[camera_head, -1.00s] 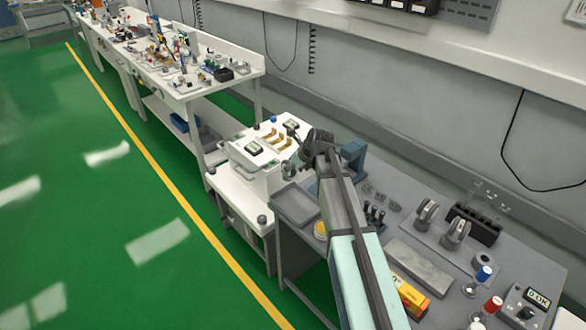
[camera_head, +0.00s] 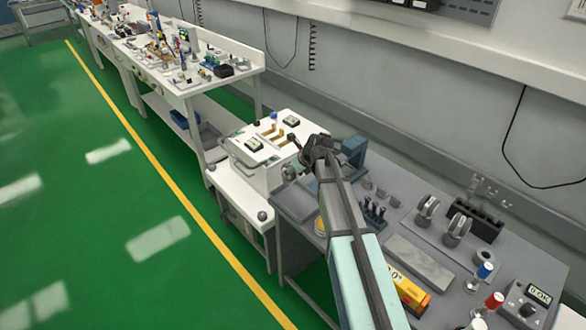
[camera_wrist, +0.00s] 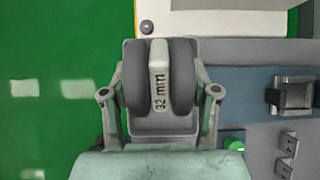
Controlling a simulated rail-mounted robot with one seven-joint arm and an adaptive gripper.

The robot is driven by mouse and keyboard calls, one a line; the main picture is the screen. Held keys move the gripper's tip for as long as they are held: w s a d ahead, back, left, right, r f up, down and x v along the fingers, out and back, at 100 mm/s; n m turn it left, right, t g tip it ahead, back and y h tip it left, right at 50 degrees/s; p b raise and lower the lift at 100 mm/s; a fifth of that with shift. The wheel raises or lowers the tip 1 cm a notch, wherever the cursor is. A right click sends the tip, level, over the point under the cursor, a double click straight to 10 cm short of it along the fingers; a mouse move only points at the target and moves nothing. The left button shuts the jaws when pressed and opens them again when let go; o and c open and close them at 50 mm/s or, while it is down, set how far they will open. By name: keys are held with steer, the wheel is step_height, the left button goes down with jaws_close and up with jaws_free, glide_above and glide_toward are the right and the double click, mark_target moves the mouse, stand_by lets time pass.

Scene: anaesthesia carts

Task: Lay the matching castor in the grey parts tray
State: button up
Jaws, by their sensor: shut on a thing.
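My gripper (camera_wrist: 160,95) is shut on a castor (camera_wrist: 158,85) with two dark wheels and a pale middle marked "32 mm". Its fingers press on the two outer sides of the wheels. In the head view my gripper (camera_head: 299,165) and the castor (camera_head: 288,172) are at the far left end of the grey bench, beside the white cart. The grey parts tray (camera_head: 293,204) lies below them, partly hidden by my arm. In the wrist view the tray (camera_wrist: 160,124) shows behind the castor; the gap between them is hard to judge.
Two more castors (camera_head: 427,208) (camera_head: 457,229) stand on a plate on the bench. The white cart (camera_head: 247,176) stands close to the tray. A blue-grey fixture (camera_head: 354,152), small dark pegs (camera_head: 375,214) and a yellow disc (camera_head: 320,227) are near my arm.

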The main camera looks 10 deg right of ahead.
steer(key=shift+f+b, duration=0.6)
steer(key=shift+f, duration=1.8)
steer(key=o, duration=1.2)
steer(key=v, duration=1.2)
